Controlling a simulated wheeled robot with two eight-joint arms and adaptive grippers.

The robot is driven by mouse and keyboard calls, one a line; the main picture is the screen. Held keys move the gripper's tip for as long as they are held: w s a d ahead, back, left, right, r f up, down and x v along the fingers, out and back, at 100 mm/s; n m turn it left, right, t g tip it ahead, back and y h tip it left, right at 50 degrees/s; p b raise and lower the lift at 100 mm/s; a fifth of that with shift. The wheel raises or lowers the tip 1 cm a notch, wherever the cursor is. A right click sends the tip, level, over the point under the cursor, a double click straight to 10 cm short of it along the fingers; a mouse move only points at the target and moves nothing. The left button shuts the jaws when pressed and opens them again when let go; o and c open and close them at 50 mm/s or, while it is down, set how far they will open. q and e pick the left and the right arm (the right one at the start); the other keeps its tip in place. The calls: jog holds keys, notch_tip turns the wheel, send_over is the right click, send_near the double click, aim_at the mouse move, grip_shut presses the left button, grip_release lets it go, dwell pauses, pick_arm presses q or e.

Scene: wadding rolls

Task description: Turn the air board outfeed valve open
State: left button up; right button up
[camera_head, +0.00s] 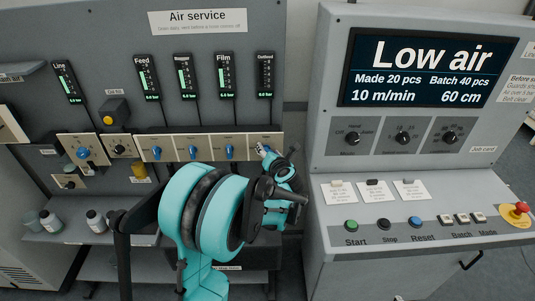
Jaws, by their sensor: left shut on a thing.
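The air board (120,28) stands on the left under the sign "Air service". A row of blue-handled valves runs along a beige strip (210,141). The outfeed valve (261,148) is at the right end of this strip, below the right-hand gauge (265,75). My left gripper (267,154) is at this valve, shut on its handle. The gripper and wrist hide most of the handle, so I cannot tell its exact angle. The other strip valves (193,152) show blue handles standing roughly upright. My right gripper is out of view.
A control console (420,185) stands close on the right, its screen (415,70) reading "Low air". A red emergency button (517,212) is at its right edge. Small bottles (96,221) stand on the shelf at lower left. My teal arm fills the lower middle.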

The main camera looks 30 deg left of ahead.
pick_arm(q)
jog(key=shift+w+d+f+m+y+b, duration=0.1)
jog(key=shift+f+m+y+b, duration=0.1)
jog(key=shift+m+y+b, duration=1.05)
jog(key=shift+w+d+f+m+y+b, duration=0.1)
jog(key=shift+f+m+y+b, duration=0.2)
jog(key=shift+m+b, duration=1)
jog(key=shift+d+f+m+y+b, duration=0.15)
jog(key=shift+m+y+b, duration=0.5)
jog(key=shift+m, duration=1.4)
jog(key=o, duration=1.1)
jog(key=shift+o, duration=0.2)
jog(key=v, duration=1.2)
jog(key=shift+f, duration=0.3)
